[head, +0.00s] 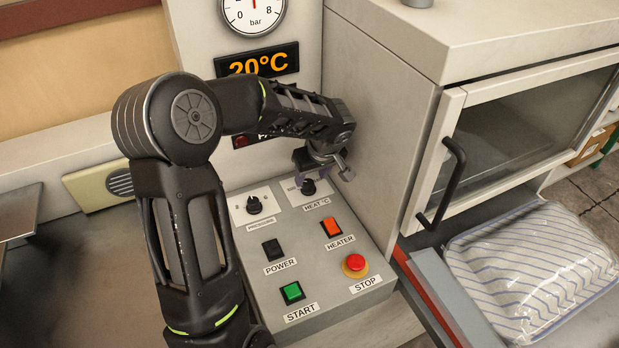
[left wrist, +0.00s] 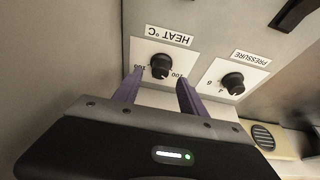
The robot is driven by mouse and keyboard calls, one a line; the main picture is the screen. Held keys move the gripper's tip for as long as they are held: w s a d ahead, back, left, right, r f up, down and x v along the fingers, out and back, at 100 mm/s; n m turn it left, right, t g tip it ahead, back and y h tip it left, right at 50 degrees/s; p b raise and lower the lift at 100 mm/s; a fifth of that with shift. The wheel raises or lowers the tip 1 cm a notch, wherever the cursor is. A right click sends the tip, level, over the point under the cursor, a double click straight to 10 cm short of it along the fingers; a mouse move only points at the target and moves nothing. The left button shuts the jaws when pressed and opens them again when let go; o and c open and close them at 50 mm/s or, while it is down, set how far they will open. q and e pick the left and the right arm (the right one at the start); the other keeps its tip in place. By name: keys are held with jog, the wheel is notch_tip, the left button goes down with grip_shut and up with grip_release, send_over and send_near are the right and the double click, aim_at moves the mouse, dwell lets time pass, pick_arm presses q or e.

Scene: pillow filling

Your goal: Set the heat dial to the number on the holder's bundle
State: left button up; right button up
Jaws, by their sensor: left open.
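The heat dial (head: 308,187) is a black knob on a white plate marked HEAT °C, on the grey control panel. In the left wrist view the heat dial (left wrist: 160,66) shows upside down, with numbers around it that are too small to read surely. My left gripper (head: 325,172) is above the dial in the head view. In the left wrist view my left gripper (left wrist: 157,88) has its two purple fingers open, one on each side of the knob's near edge, with nothing between them gripped. The holder's bundle is not identifiable here. My right gripper is not in view.
The pressure dial (head: 254,205) is left of the heat dial. POWER (head: 272,249), HEATER (head: 331,228), START (head: 292,292) and STOP (head: 355,264) controls are below. The display (head: 257,63) reads 20°C. A cabinet wall rises close on the right; a bagged striped pillow (head: 535,270) lies beyond.

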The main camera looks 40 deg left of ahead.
aim_at(309, 182)
pick_arm(q)
jog(key=shift+x, duration=1.8)
jog(key=shift+c, duration=0.2)
grip_shut()
